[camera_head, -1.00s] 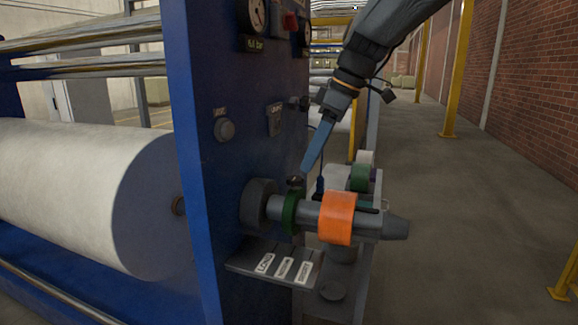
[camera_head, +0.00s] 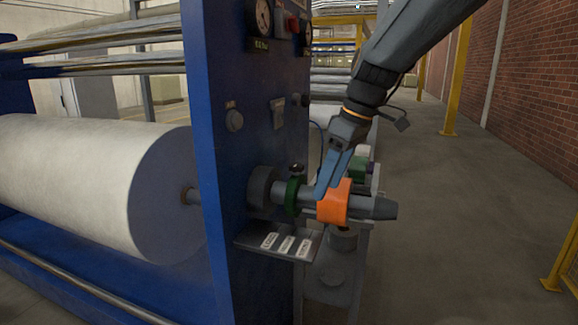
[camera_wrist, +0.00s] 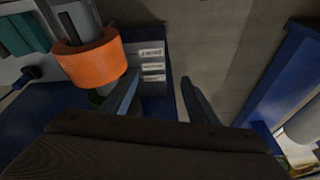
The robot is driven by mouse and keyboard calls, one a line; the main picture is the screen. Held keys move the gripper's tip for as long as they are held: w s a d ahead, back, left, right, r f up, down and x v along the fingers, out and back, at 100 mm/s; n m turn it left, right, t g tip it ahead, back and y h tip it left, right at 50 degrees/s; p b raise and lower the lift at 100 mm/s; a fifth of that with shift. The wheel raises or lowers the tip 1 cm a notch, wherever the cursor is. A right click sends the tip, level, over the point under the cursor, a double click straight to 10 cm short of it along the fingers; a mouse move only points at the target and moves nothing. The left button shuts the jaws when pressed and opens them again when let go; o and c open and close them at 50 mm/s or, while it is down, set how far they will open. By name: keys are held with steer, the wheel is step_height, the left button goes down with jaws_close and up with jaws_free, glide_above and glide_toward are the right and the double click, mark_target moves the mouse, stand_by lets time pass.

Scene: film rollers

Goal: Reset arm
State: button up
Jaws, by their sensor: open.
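My gripper (camera_head: 322,190) is at the shaft in the head view, its fingers overlapping the left edge of an orange roll (camera_head: 334,203). In the wrist view my gripper (camera_wrist: 160,92) has its two fingers well apart with nothing between them. The orange roll (camera_wrist: 90,66) lies to the left of the left finger there. The roll sits around a grey horizontal shaft (camera_head: 377,207) that sticks out of a blue machine panel. A green ring with a dark knob (camera_head: 293,196) is around the same shaft, nearer the panel.
The blue panel (camera_head: 222,130) carries gauges and buttons. A small shelf with white labels (camera_head: 284,243) juts out below the shaft. A big white film roll (camera_head: 90,185) is at left. Green and white rolls (camera_head: 358,168) stand behind the shaft. The floor at right is open.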

steer(key=s+d+f+m+h, duration=0.1)
steer(key=s+d+f+m, duration=0.4)
steer(key=s+f, duration=0.4)
steer(key=s+d+f+m+h, duration=0.2)
steer(key=s+d+f+m, duration=0.3)
steer(key=s+f, duration=0.5)
steer(key=shift+s+d+f+m+g, duration=0.2)
steer(key=shift+f+m+g, duration=0.1)
steer(key=shift+f+m, duration=0.5)
